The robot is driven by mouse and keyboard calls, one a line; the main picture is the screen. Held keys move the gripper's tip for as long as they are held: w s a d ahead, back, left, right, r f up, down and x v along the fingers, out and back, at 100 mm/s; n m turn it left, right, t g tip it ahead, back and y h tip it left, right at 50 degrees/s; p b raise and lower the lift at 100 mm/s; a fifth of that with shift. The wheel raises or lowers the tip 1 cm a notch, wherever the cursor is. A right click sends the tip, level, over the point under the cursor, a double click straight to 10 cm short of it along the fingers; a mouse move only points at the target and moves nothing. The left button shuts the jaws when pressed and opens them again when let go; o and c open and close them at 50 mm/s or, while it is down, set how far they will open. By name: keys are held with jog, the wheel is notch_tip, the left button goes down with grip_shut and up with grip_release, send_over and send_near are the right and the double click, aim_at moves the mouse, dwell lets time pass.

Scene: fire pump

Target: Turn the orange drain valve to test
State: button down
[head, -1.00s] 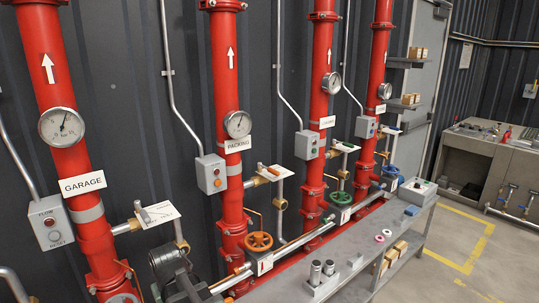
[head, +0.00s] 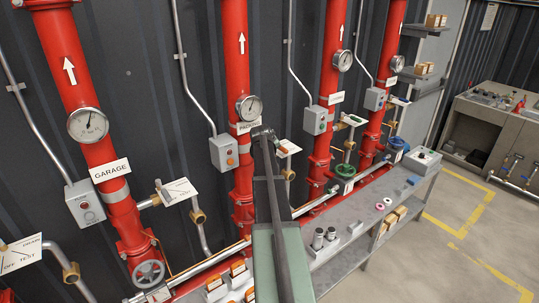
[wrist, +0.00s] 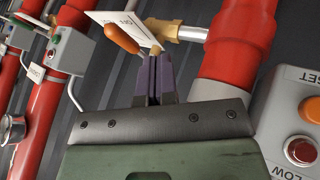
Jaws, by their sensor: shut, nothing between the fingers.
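The orange drain valve lever (wrist: 122,39) shows in the wrist view, lying slanted beside a white plate (wrist: 128,20) with lettering that looks like OFF and TEST. A brass fitting (wrist: 160,27) sits behind it on a silver pipe that joins the red riser. My gripper (wrist: 153,58) is shut and empty, its dark purple fingers pointing at the brass end of the lever. I cannot tell whether they touch it. In the head view my gripper (head: 263,131) is in front of the PACKING riser (head: 241,95), and my arm hides much of the valve there.
A control box with an orange lamp and a red button (wrist: 301,151) stands close on the right in the wrist view. A grey bench (head: 362,222) runs along the risers, with silver cylinders (head: 325,236) on it. The GARAGE riser (head: 75,60) is to the left.

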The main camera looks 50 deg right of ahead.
jog(key=d+f+b, duration=0.2)
jog(key=d+f, duration=0.2)
jog(key=d, duration=0.3)
jog(key=shift+w+d, duration=0.15)
jog(key=shift+w, duration=0.25)
